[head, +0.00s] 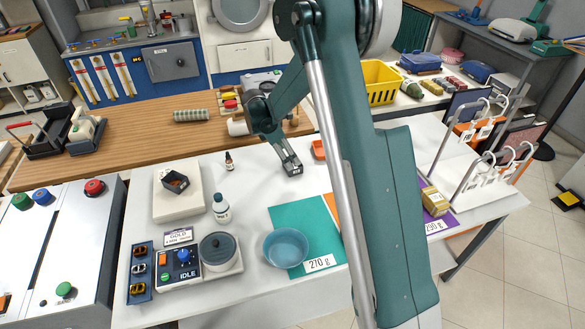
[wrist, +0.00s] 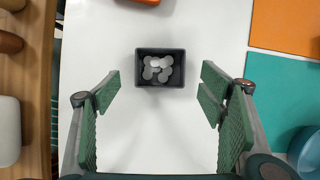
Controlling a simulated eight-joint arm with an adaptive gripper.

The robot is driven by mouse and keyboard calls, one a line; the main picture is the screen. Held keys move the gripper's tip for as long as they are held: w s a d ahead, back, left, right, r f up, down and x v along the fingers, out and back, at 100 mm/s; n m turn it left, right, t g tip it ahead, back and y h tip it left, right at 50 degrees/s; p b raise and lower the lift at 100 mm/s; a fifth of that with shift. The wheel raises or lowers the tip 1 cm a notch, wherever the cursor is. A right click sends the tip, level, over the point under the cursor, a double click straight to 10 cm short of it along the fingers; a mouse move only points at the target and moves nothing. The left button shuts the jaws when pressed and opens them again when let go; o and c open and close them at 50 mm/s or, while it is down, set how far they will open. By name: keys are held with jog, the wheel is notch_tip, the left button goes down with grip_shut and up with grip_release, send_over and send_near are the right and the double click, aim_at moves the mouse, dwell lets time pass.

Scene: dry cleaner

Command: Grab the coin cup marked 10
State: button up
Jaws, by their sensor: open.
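A small dark square cup (wrist: 177,83) with several silvery round coins inside sits on the white tabletop, centred in the wrist view. No number is readable on it there. My gripper (wrist: 160,103) is open, with its green-padded fingers on either side of the view and the cup between and just beyond the tips, apart from both. In the head view, my gripper (head: 284,153) points down over the table. A dark box shape with a small pale mark shows at its lower end, too small to read surely.
An orange container (head: 318,150) stands just right of my gripper. A teal mat (head: 290,215) with a blue bowl (head: 286,249) lies nearer. A dropper bottle (head: 229,161), a white bottle (head: 221,209) and a weighing device (head: 180,262) stand left. White table around the coin-filled cup is clear.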

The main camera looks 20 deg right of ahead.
jog(key=shift+d+f, duration=0.2)
jog(key=shift+f, duration=0.3)
jog(key=shift+b+x, duration=0.45)
jog(key=shift+x, duration=2.15)
jog(key=shift+d, duration=0.15)
jog(key=shift+r, duration=0.1)
jog(key=c, duration=1)
